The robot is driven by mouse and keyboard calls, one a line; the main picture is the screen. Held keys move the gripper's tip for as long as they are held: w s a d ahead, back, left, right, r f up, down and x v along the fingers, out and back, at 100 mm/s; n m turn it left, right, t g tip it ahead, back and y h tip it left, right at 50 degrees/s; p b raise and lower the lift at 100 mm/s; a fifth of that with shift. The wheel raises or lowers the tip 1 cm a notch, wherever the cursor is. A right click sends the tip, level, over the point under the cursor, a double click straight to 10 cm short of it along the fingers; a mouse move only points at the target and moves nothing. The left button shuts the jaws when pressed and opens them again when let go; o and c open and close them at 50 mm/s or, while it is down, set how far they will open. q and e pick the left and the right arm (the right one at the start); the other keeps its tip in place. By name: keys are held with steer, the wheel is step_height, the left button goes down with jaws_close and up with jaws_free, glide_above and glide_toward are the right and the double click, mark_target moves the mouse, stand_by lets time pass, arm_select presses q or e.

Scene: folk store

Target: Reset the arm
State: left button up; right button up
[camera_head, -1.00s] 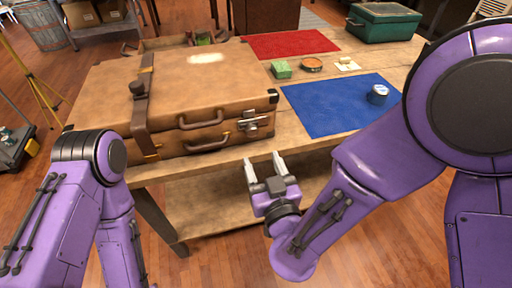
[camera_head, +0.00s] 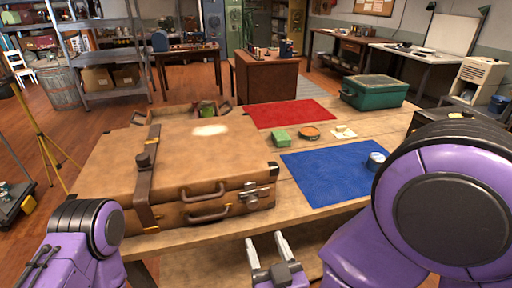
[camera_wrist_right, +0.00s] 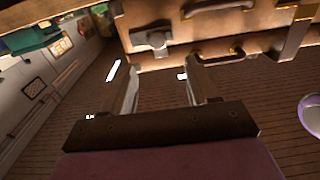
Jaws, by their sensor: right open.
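My right gripper (camera_head: 267,251) is at the bottom of the head view, in front of the table's front edge and below the suitcase. Its two fingers are apart with nothing between them. In the right wrist view the same open fingers (camera_wrist_right: 163,88) point toward the suitcase front. The brown leather suitcase (camera_head: 185,165) lies closed on the wooden table, with a dark strap, handles and a metal latch. My left arm comes in at the lower left, but its gripper is out of view.
On the table (camera_head: 235,232) are a blue mat (camera_head: 325,175), a red mat (camera_head: 290,113), a small roll (camera_head: 376,161), a green block (camera_head: 280,138), a round tin (camera_head: 309,132) and a green toolbox (camera_head: 374,92). A yellow tripod (camera_head: 45,130) stands left. Shelves and benches stand behind.

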steer(key=s+d+f+m+g+h, duration=0.1)
steer(key=d+f+m+g+h, duration=0.2)
steer(key=d+f, duration=0.5)
steer(key=d+f+m+g+h, duration=0.1)
steer(key=d+f+m+g, duration=0.35)
steer(key=f, duration=0.65)
steer(key=s+d+f+m+g+h, duration=0.1)
steer(key=s+d+f+g+h, duration=0.1)
steer(key=s+d+f, duration=0.4)
steer(key=s+d+f+m+g+h, duration=0.1)
steer(key=s+d+f+g, duration=0.3)
steer(key=s, duration=0.8)
steer(key=d+f, duration=0.2)
steer(key=d, duration=0.2)
steer(key=shift+g+h, duration=0.35)
steer(key=shift+h, duration=0.05)
